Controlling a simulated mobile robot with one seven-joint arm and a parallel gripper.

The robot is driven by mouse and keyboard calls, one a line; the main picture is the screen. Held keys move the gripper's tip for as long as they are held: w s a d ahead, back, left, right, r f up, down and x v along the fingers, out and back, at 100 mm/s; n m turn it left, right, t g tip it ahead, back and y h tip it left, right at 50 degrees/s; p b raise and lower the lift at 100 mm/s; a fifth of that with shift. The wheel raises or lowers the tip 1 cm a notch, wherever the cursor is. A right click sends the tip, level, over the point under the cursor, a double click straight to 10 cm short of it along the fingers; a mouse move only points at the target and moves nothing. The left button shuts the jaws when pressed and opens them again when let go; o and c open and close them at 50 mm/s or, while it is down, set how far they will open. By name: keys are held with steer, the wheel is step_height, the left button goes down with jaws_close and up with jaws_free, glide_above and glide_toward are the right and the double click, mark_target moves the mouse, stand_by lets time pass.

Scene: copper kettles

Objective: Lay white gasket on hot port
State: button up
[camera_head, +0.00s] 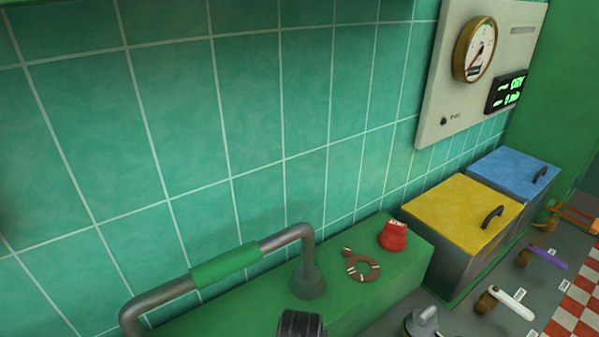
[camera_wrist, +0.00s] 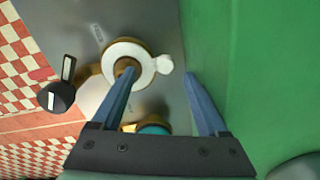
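The white gasket (camera_wrist: 147,72), a ring with a small round tab, shows in the wrist view. It lies over a brass round fitting (camera_wrist: 117,46), whose rim shows around it; I cannot tell whether this is the hot port, or whether the ring sits flat. My gripper (camera_wrist: 160,73) is open, with two blue fingers. The left finger overlaps the ring's centre in the picture and the right finger is beyond the tab. No grip on the gasket is visible. My gripper cannot be made out in the head view.
In the head view, a brown ring (camera_head: 371,270) and red bag (camera_head: 393,236) lie on the green ledge (camera_head: 407,262), near a bent pipe (camera_head: 285,236) and yellow-lidded box (camera_head: 462,215).

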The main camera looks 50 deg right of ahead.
steer(key=shift+d+r, duration=0.2)
steer(key=shift+r, duration=1.35)
step_height(320, 180, up, 10)
steer(key=p, duration=0.2)
steer(key=shift+s+a, duration=0.2)
steer(key=shift+a, duration=0.05)
steer(key=shift+w+f, duration=0.1)
